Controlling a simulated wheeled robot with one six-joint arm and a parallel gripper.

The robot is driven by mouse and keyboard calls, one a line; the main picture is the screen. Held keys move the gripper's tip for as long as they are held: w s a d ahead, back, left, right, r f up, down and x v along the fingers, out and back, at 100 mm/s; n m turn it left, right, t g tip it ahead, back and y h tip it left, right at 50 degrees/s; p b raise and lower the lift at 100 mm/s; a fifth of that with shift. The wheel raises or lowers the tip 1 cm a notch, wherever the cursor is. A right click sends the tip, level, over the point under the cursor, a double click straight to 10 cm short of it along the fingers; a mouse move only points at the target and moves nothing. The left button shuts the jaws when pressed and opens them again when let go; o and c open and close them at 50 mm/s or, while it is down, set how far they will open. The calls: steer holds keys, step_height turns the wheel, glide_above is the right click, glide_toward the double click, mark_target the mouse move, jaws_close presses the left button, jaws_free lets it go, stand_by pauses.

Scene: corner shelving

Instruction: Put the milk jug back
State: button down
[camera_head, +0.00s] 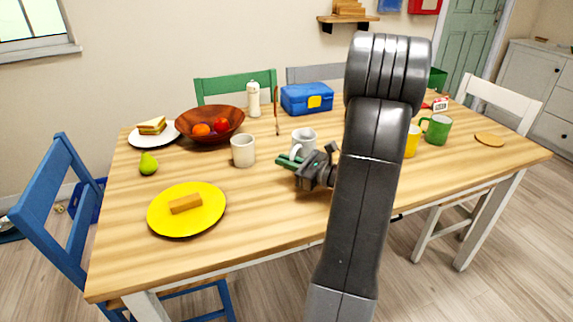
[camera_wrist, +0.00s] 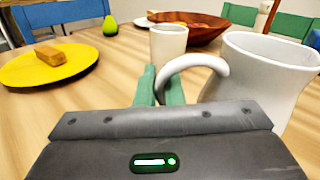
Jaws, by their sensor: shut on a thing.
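The milk jug, a white jug with a loop handle, shows in the head view (camera_head: 306,136) near the middle of the table, partly hidden behind my gripper. It also shows large at the right of the wrist view (camera_wrist: 272,75), upright. My gripper (camera_head: 289,161) has green fingers, which also show in the wrist view (camera_wrist: 159,88). They are shut on the jug's handle, with the end of the handle between them. The jug's base is hidden, so I cannot tell whether it touches the table.
A cream cup (camera_head: 243,151) stands just left of the jug. A wooden fruit bowl (camera_head: 190,131), a blue lunchbox (camera_head: 306,99) and a white bottle (camera_head: 254,101) stand behind. A yellow plate (camera_head: 205,222) lies front left. Yellow (camera_head: 412,142) and green (camera_head: 437,130) mugs stand right.

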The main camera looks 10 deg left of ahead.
steer(key=shift+f, duration=0.2)
steer(key=c, duration=1.5)
jaws_free()
steer(key=shift+c, duration=0.2)
steer(key=shift+r, duration=0.1)
steer(key=shift+d+r, duration=0.1)
steer(key=shift+d, duration=0.05)
steer(key=p+v, duration=0.1)
steer(key=v, duration=1)
steer(key=shift+s+d, duration=0.15)
steer(key=shift+d, duration=0.2)
